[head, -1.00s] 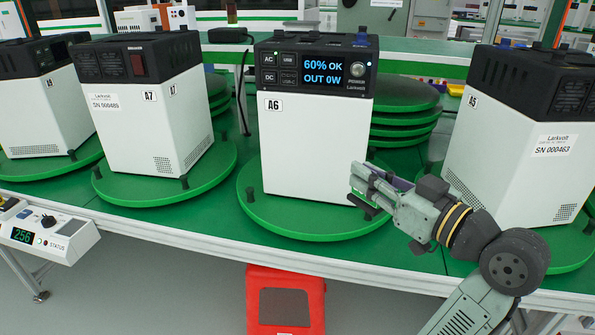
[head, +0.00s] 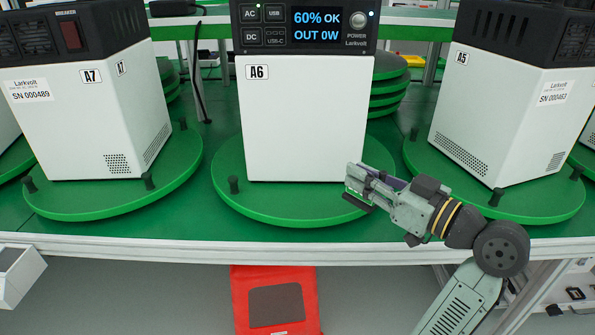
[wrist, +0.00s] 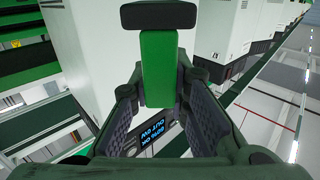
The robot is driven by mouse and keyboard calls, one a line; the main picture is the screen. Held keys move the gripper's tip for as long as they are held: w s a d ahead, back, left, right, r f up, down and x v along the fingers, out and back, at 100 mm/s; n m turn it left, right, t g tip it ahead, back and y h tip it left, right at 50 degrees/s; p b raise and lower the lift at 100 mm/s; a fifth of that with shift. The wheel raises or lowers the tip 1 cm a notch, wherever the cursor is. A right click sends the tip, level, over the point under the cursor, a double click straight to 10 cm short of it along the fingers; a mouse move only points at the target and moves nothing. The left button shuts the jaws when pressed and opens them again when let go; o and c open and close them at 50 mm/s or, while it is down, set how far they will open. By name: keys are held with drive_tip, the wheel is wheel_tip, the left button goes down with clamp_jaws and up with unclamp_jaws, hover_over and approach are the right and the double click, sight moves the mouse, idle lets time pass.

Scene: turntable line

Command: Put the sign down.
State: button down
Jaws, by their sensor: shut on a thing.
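My gripper (head: 360,188) is at the front right edge of the turntable under unit A6, low by that unit's front corner. In the wrist view its two fingers (wrist: 160,88) are closed on the sides of a flat green piece (wrist: 158,65) with a black bar (wrist: 159,16) across its far end. This looks like the sign; no lettering shows on it. In the head view only a dark bar (head: 358,201) shows below the fingertips, and the green part cannot be made out. I cannot tell whether the sign touches the turntable.
White unit A6 (head: 305,125) stands on a green turntable (head: 285,205), with A7 (head: 85,120) left and A5 (head: 500,120) right on their own turntables. Short black pegs stand on the rims. A red panel (head: 240,310) is below the bench edge (head: 150,245).

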drive_tip(key=w+a+p, duration=0.1)
drive_tip(key=w+a, duration=0.1)
drive_tip(key=a, duration=0.2)
drive_tip(key=w+a, duration=0.2)
drive_tip(key=a, duration=0.2)
drive_tip(key=w+a+f+p, duration=0.1)
drive_tip(key=w+a, duration=0.1)
drive_tip(key=a, duration=0.2)
drive_tip(key=shift+w+a+f+p, duration=0.1)
drive_tip(key=shift+w+a+p, duration=0.05)
drive_tip(key=shift+a+p, duration=0.25)
drive_tip(key=shift+f, duration=1.75)
drive_tip(key=shift+f, duration=0.2)
drive_tip(key=c, duration=1.5)
unclamp_jaws()
drive_tip(key=shift+c, duration=0.2)
drive_tip(key=shift+r, duration=0.1)
